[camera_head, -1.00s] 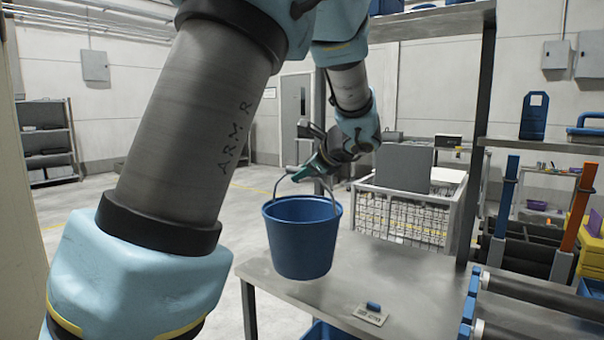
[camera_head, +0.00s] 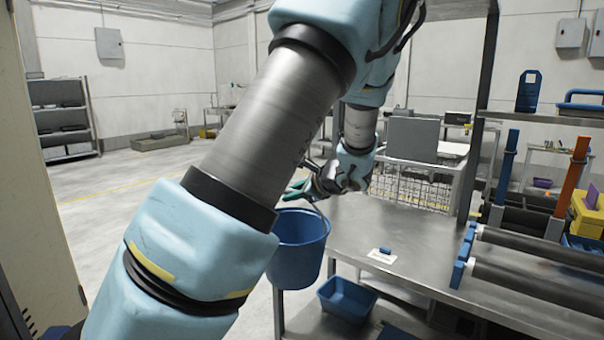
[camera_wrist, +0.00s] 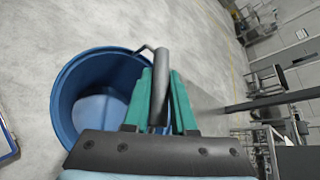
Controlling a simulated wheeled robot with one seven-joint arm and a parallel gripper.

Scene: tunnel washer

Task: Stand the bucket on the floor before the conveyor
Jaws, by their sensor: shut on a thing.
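A blue bucket (camera_head: 299,250) hangs upright from its wire handle, beside the left end of the metal table. My gripper (camera_head: 303,192) is shut on the handle, above the bucket. In the wrist view the green fingers of my gripper (camera_wrist: 159,100) close around the dark handle grip, and the open, empty-looking bucket (camera_wrist: 66,85) shows below over the grey floor. My arm hides part of the bucket's left side in the head view. The conveyor (camera_head: 540,265) with grey rollers and blue end brackets is at the right, on the table.
A blue bin (camera_head: 347,298) sits below the table top. A wire basket cart (camera_head: 425,190) stands behind. Open floor (camera_head: 110,220) lies to the left.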

